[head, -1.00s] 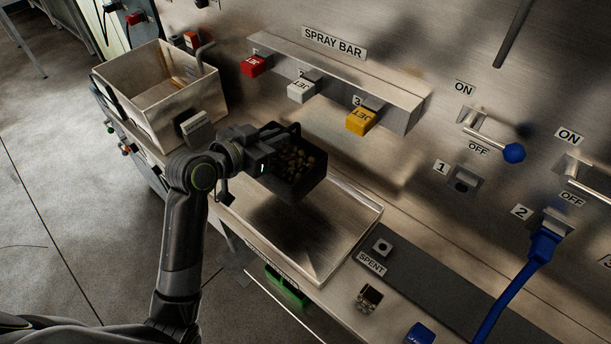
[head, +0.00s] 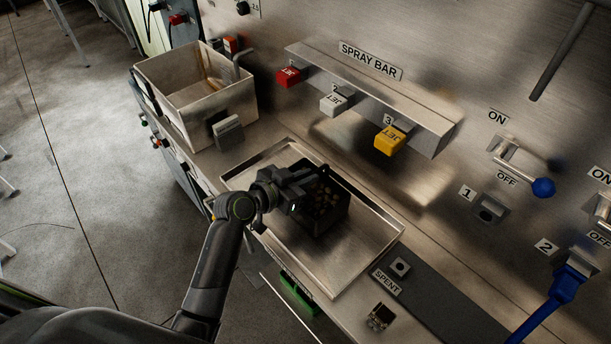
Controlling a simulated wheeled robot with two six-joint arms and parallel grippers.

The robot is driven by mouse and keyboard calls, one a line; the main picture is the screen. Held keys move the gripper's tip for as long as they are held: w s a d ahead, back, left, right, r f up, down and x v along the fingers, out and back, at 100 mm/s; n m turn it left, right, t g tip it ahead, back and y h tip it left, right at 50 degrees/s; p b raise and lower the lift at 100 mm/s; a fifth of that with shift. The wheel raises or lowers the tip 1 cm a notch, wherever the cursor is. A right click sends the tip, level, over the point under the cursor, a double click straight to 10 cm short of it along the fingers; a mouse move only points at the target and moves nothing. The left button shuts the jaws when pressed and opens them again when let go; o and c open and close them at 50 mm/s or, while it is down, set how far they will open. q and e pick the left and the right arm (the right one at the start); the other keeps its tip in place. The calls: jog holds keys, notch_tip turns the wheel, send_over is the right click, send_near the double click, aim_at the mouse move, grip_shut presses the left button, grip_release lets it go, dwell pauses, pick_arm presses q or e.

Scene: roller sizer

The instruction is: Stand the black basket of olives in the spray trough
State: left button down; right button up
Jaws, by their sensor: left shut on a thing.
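The black basket (head: 328,216) holds several olives (head: 322,197) and looks upright. It is within the outline of the spray trough (head: 366,256), a shallow metal tray below the spray bar. I cannot tell whether its base touches the trough floor. My left gripper (head: 298,190) is shut on the basket's near left side, and its fingers partly hide that wall. My right gripper is not in view.
The spray bar (head: 425,127) with red, white and yellow jets overhangs behind the trough. A deep metal bin (head: 185,112) stands at the left. Levers and a blue cable (head: 541,312) are at the right. A SPENT label (head: 387,282) sits right of the trough.

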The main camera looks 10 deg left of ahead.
pick_arm(q)
jog(key=shift+r, duration=0.1)
jog(key=c, duration=1.5)
grip_release()
jog(key=shift+f, duration=0.2)
jog(key=shift+r, duration=0.2)
jog(key=shift+s+a, duration=0.2)
jog(key=shift+s, duration=0.05)
jog(key=b+v, duration=0.2)
jog(key=v, duration=0.9)
jog(key=shift+s+b, duration=0.15)
jog(key=shift+b, duration=0.15)
